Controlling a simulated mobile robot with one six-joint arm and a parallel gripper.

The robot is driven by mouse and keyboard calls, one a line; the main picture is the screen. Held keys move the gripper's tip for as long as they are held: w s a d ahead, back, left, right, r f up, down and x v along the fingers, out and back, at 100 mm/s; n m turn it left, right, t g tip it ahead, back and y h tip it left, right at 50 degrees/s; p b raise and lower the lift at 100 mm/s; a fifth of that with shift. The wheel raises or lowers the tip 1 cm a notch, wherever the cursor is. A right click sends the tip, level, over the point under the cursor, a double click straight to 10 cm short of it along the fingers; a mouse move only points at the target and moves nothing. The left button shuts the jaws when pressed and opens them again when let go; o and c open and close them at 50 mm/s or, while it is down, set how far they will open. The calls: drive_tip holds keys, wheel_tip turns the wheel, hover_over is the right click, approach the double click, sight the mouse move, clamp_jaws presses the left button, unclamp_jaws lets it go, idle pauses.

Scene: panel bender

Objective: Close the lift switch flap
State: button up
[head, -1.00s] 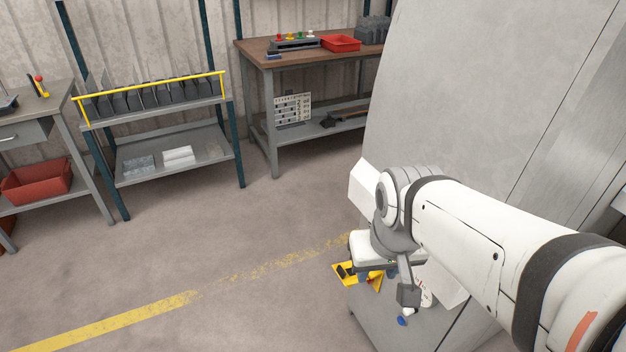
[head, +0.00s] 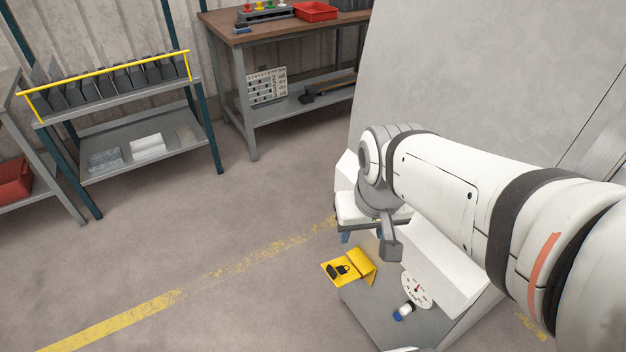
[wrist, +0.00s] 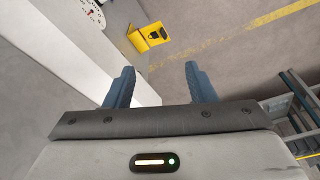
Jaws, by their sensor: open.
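A round white dial (head: 417,290) and a blue-and-white knob (head: 404,312) sit on the panel right of the flap. The tall grey machine wall (head: 470,80) rises behind my arm. Open floor (head: 230,220) lies to the left, with a shelf rack (head: 140,120) and workbench (head: 250,45) beyond.

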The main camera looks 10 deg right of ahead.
drive_tip(key=shift+o, duration=1.1)
drive_tip(key=w+f+m+g+b, duration=0.1)
drive_tip(key=w+f+m+b, duration=0.4)
drive_tip(key=f, duration=0.8)
drive_tip(key=w+b, duration=0.2)
drive_tip(key=w, duration=0.2)
drive_tip(key=shift+a+f+m+b, duration=0.2)
drive_tip(key=shift+f+m+b, duration=0.1)
drive_tip(key=shift+m, duration=0.1)
drive_tip(key=m+g+b, duration=0.2)
drive_tip(key=m+b, duration=0.5)
hover_over(332, 269)
wheel_tip(332, 269, down, 19)
drive_tip(key=shift+r, duration=0.15)
wheel_tip(332, 269, down, 8)
drive_tip(key=shift+f+b, duration=0.1)
drive_tip(key=shift+b, duration=1)
drive_tip(key=shift+c, duration=0.3)
